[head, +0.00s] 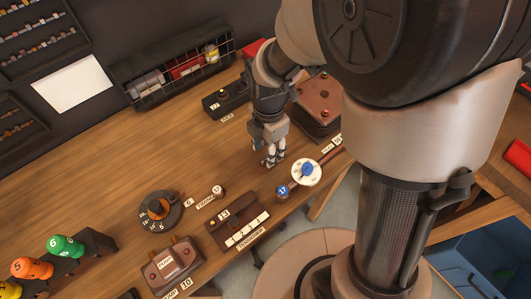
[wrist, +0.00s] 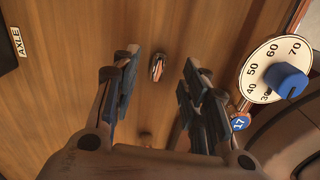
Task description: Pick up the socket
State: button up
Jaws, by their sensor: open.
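A small metallic piece with a copper tint, which looks like the socket (wrist: 157,68), lies on the wooden bench in the wrist view. It shows in the gap between my fingertips, apart from both, with the left finger closer. My gripper (wrist: 161,68) is open, empty and points down at the bench. In the head view my gripper (head: 272,162) is low over the bench, left of the white dial; I cannot make out the socket clearly there.
A white dial with a blue knob (wrist: 286,80) stands close to the right of my fingers, with a blue tag 17 (wrist: 240,122) below it. In the head view a switch box (head: 225,98) and a brown box (head: 318,105) stand behind.

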aim_at(265, 160)
notch_tip(265, 160, down, 4)
jog(key=shift+r+b, duration=0.25)
jog(key=shift+b, duration=0.3)
jog(key=shift+r, duration=0.1)
jog(key=shift+c, duration=0.6)
grip_shut()
